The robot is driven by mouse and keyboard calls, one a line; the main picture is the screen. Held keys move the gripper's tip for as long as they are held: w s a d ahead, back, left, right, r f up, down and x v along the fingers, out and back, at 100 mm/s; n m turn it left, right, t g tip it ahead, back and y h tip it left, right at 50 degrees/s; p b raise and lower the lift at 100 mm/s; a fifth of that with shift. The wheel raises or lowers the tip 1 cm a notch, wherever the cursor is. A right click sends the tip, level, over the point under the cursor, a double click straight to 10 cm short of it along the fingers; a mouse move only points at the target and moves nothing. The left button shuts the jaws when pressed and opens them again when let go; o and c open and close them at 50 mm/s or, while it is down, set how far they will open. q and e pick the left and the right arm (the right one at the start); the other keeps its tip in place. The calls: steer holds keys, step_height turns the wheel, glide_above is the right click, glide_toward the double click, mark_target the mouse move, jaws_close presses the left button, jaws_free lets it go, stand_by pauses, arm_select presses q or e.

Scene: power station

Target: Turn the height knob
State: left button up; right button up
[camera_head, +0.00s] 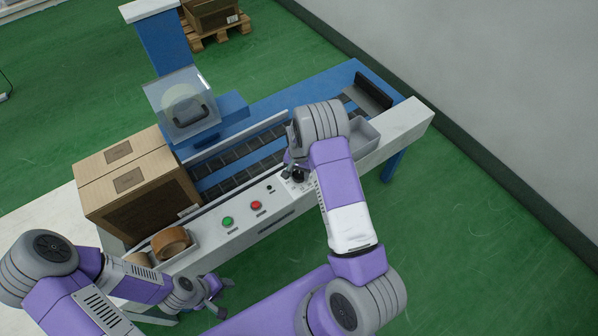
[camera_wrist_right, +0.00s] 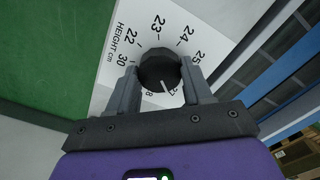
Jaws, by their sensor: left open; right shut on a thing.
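The height knob (camera_wrist_right: 158,72) is a black round dial with a white pointer line. It sits on a white scale plate (camera_wrist_right: 150,30) marked HEIGHT cm with numbers around it. In the right wrist view my right gripper (camera_wrist_right: 160,82) has one finger on each side of the knob and is shut on it. The pointer is towards the 27 and 28 side, near the gripper. In the head view the knob (camera_head: 298,175) is partly hidden by my right gripper (camera_head: 293,168). My left gripper (camera_head: 217,297) is open and empty, low in front of the machine.
A green button (camera_head: 228,221) and a red button (camera_head: 256,205) are on the white panel left of the knob. A cardboard box (camera_head: 140,185) stands at the left of the conveyor (camera_head: 240,155). Tape rolls (camera_head: 171,242) lie in a tray. Green floor in front is clear.

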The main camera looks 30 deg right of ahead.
mark_target(299, 174)
steer(key=m, duration=0.3)
steer(key=shift+m+p, duration=0.35)
steer(key=shift+m, duration=0.05)
steer(key=shift+m+p, duration=0.45)
steer(key=shift+m, duration=1.45)
steer(key=o, duration=1)
steer(key=shift+o, duration=0.2)
step_height(299, 174, up, 8)
steer(key=shift+f+p, duration=0.2)
steer(key=shift+p, duration=0.95)
